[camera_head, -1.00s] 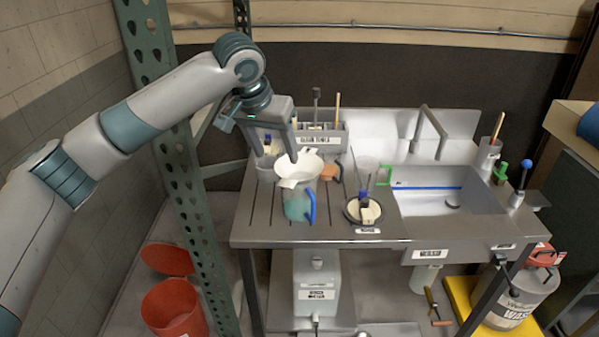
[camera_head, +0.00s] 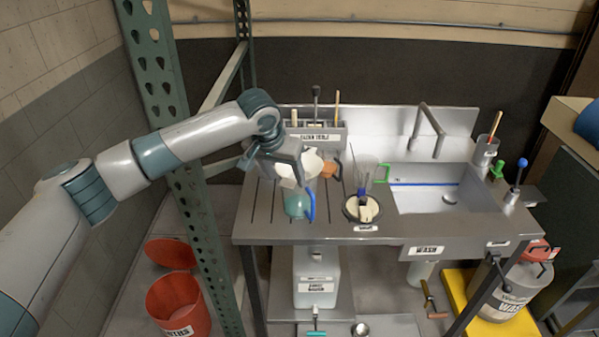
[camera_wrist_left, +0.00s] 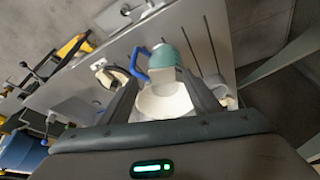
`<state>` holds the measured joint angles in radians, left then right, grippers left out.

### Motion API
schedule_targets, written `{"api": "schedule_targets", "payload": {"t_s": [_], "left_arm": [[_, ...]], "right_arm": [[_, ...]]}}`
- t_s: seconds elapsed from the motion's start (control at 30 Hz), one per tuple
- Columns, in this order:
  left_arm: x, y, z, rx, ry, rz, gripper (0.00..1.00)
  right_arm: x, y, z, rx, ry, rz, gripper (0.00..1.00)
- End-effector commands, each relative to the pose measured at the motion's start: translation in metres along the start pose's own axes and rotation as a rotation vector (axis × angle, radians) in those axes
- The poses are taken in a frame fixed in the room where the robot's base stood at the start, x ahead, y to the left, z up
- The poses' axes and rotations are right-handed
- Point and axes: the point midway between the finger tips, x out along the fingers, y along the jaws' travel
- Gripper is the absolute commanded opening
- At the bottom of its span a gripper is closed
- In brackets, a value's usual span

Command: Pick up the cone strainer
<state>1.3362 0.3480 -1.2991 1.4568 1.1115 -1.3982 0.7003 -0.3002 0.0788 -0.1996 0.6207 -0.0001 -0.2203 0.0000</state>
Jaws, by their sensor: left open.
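The cone strainer (camera_head: 312,163) shows as a white, wide-mouthed cone on the left part of the steel counter, behind a teal cup with a blue handle (camera_head: 297,203). My left gripper (camera_head: 297,175) is at the strainer's left side in the head view and hides part of it. In the left wrist view the strainer (camera_wrist_left: 163,102) lies between the two open fingers (camera_wrist_left: 160,98), with the teal cup (camera_wrist_left: 165,57) beyond it. Whether a finger touches the strainer, I cannot tell. My right gripper is not in view.
A tool holder (camera_head: 318,138) stands behind the strainer. A clear pitcher with a green handle (camera_head: 366,172) and a round dark-rimmed dish (camera_head: 351,212) stand to its right, before the sink (camera_head: 425,200). A green rack post (camera_head: 190,190) rises left of the counter.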

Motion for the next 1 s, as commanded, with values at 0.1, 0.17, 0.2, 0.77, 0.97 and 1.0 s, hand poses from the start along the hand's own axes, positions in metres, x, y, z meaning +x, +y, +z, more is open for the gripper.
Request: {"api": "schedule_targets", "payload": {"t_s": [0.1,0.17,0.2,0.77,0.97,1.0], "left_arm": [[0.001,0.0,-0.001,0.0,-0.001,0.0,0.57],[0.003,0.0,-0.001,0.0,-0.002,-0.001,0.57],[0.005,-0.001,-0.002,0.0,-0.002,0.0,0.57],[0.052,-0.004,-0.006,0.001,0.0,0.0,0.57],[0.052,-0.004,-0.006,0.0,0.0,0.0,0.57],[0.052,-0.004,-0.006,0.0,0.0,0.0,0.57]], "right_arm": [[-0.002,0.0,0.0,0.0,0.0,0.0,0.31],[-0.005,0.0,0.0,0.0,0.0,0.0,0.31],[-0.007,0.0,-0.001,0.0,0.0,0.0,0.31],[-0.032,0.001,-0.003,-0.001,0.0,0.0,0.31],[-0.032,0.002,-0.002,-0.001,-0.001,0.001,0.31],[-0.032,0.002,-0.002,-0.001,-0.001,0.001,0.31]]}}
